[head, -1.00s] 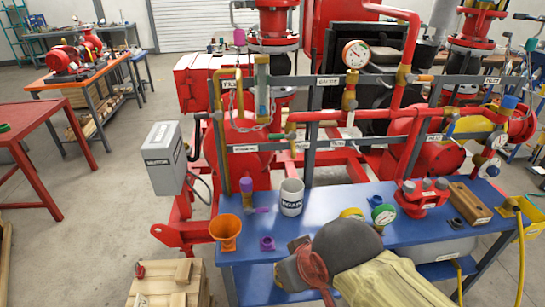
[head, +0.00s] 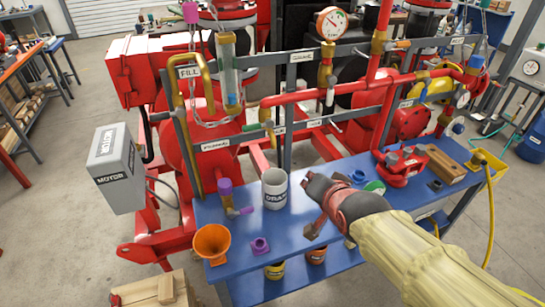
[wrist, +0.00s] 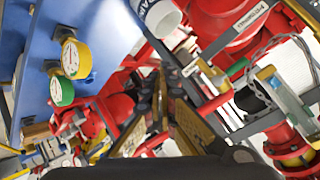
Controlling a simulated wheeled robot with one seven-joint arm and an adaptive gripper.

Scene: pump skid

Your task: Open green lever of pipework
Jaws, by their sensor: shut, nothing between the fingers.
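The green lever (head: 250,127) sits on a valve of the red and brass pipework (head: 292,98), near the blue-grey frame in the head view. It lies nearly level, pointing left from the valve. A small green piece (wrist: 237,68) beside the pipes in the wrist view looks like the same lever. My gripper (head: 312,190) is over the blue bench, right of the white DRAIN cup, lower and to the right of the lever and apart from it. Its fingers (wrist: 162,85) are shut and empty.
The white DRAIN cup (head: 275,190), an orange funnel (head: 211,243) and a purple-handled valve piece (head: 228,197) stand on the blue bench (head: 335,166). A red flanged part (head: 402,165) is at the right. A chain and sight tube (head: 227,70) hang left of the lever.

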